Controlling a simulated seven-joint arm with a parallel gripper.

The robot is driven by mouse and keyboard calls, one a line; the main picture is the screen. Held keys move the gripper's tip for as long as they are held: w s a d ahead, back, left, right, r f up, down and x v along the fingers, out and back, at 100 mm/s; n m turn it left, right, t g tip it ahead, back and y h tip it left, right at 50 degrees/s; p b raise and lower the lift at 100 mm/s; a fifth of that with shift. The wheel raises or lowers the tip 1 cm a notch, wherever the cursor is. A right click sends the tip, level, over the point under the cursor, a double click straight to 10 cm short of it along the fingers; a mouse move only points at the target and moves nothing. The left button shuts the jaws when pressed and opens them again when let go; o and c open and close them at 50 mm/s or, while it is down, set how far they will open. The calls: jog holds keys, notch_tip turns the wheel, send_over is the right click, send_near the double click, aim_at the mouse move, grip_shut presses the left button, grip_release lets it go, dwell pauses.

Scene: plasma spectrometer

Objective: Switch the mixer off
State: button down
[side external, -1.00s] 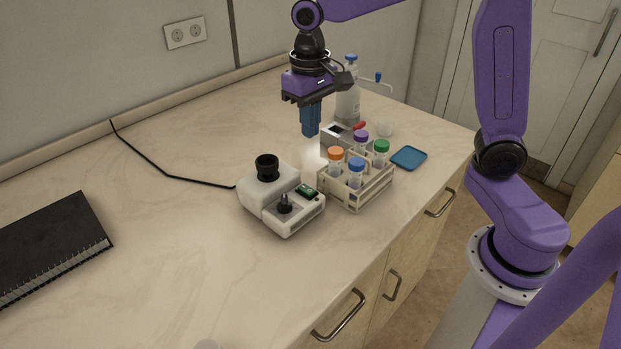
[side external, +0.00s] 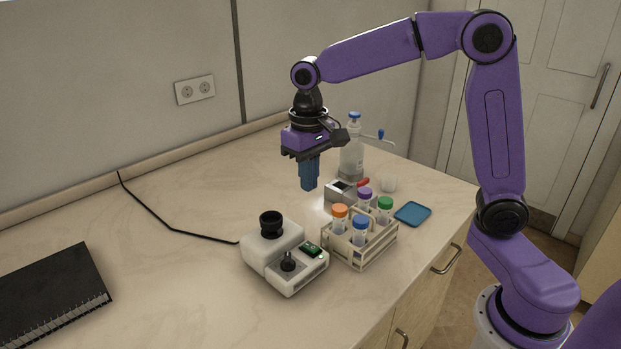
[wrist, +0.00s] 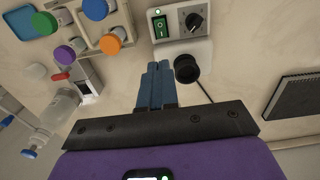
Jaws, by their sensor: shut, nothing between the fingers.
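The mixer (side external: 284,262) is a white box on the counter with a black cup-like head, a black knob and a small green rocker switch (side external: 312,250). In the wrist view the mixer (wrist: 184,50) shows at the top, with its green switch (wrist: 160,27) left of the knob (wrist: 194,21) and a small lit light above the switch. My gripper (side external: 309,187) is shut and empty, its blue fingers pointing down above the counter behind the mixer, clear of it. The fingertips (wrist: 158,66) also show in the wrist view, beside the black head.
A rack (side external: 357,255) with several coloured-cap tubes stands right of the mixer. A black notebook (side external: 48,299) lies at left. The counter's left middle is clear except for a cable.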

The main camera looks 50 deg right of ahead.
jog(key=shift+r, duration=0.1)
notch_tip(320, 180, up, 14)
jog(key=w, duration=0.2)
dwell(0.4)
jog(key=shift+f, duration=0.2)
jog(key=s+a+f+n, duration=0.1)
jog(key=s+f+n, duration=0.25)
jog(key=s, duration=0.35)
jog(key=s+a+f+n, duration=0.2)
jog(key=s+f+n, duration=0.1)
jog(key=s+f, duration=0.25)
jog(key=s+d+f+n, duration=0.3)
jog(key=s+f, duration=0.2)
jog(key=s, duration=0.3)
jog(key=s+d+f+n, duration=0.3)
jog(key=s+f, duration=0.2)
jog(key=s, duration=0.3)
notch_tip(320, 180, up, 5)
jog(key=m+g, duration=0.2)
jog(key=m, duration=1.1)
send_over(313, 248)
jog(key=w, duration=0.3)
jog(key=shift+n, duration=0.25)
jog(key=f, duration=0.4)
jog(key=s+f, duration=0.1)
jog(key=f, duration=0.4)
jog(key=s+f, duration=0.1)
jog(key=f, duration=0.4)
jog(key=shift+s, duration=0.25)
